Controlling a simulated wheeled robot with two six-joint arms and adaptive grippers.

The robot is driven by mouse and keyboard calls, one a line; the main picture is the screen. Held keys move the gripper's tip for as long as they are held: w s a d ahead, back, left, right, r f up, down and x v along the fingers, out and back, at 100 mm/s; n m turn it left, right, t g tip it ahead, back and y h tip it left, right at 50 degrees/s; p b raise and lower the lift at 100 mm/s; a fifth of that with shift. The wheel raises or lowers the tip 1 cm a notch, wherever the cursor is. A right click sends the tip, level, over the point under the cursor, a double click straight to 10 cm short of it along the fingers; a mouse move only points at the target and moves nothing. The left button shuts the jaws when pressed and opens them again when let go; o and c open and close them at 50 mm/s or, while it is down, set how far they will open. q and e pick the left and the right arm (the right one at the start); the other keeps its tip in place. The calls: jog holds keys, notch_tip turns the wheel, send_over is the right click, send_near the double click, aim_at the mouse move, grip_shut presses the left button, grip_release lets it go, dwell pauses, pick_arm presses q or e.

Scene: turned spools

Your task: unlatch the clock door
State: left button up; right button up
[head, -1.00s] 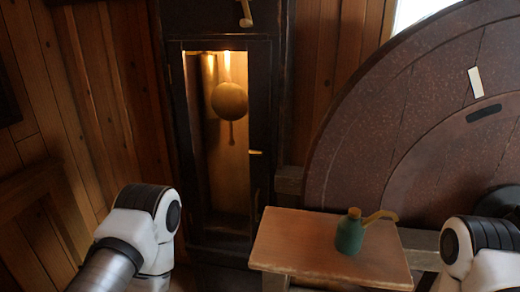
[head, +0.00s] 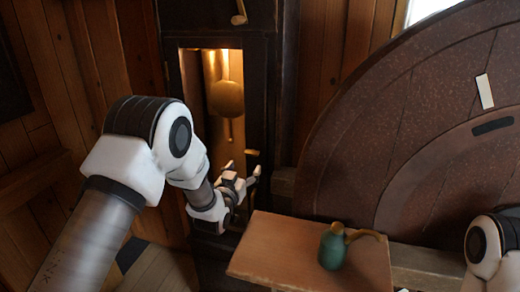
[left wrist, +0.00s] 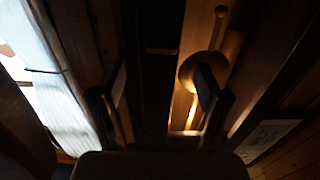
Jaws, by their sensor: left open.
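The tall dark clock case stands at the back, and its door (head: 260,100) frames a lit opening with a round brass pendulum (head: 226,98) inside. A small brass latch (head: 252,153) shows on the right side of the door frame, just above my left gripper. My left gripper (head: 244,167) is open and empty in front of the lower part of the door, its fingers pointing up toward the latch. In the left wrist view the two fingers (left wrist: 160,84) are apart, with the pendulum (left wrist: 188,74) beyond the right one. The latch is not clear there. My right gripper is out of view.
A small wooden table (head: 290,250) stands right of the clock, with a green oil can (head: 332,248) on it. A large round millstone-like wheel (head: 400,130) fills the right side. A brass crank (head: 239,12) sits above the door. Plank walls close the left.

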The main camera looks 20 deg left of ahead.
aim_at(250, 154)
pick_arm(q)
jog(key=w, duration=0.2)
jog(key=w+p, duration=0.1)
jog(key=w, duration=0.1)
jog(key=w+r+p, duration=0.1)
jog(key=w, duration=0.2)
jog(key=shift+w+r, duration=0.1)
jog(key=shift+w, duration=0.2)
jog(key=shift+a, duration=0.1)
jog(key=shift+c, duration=0.4)
jog(key=c, duration=1.1)
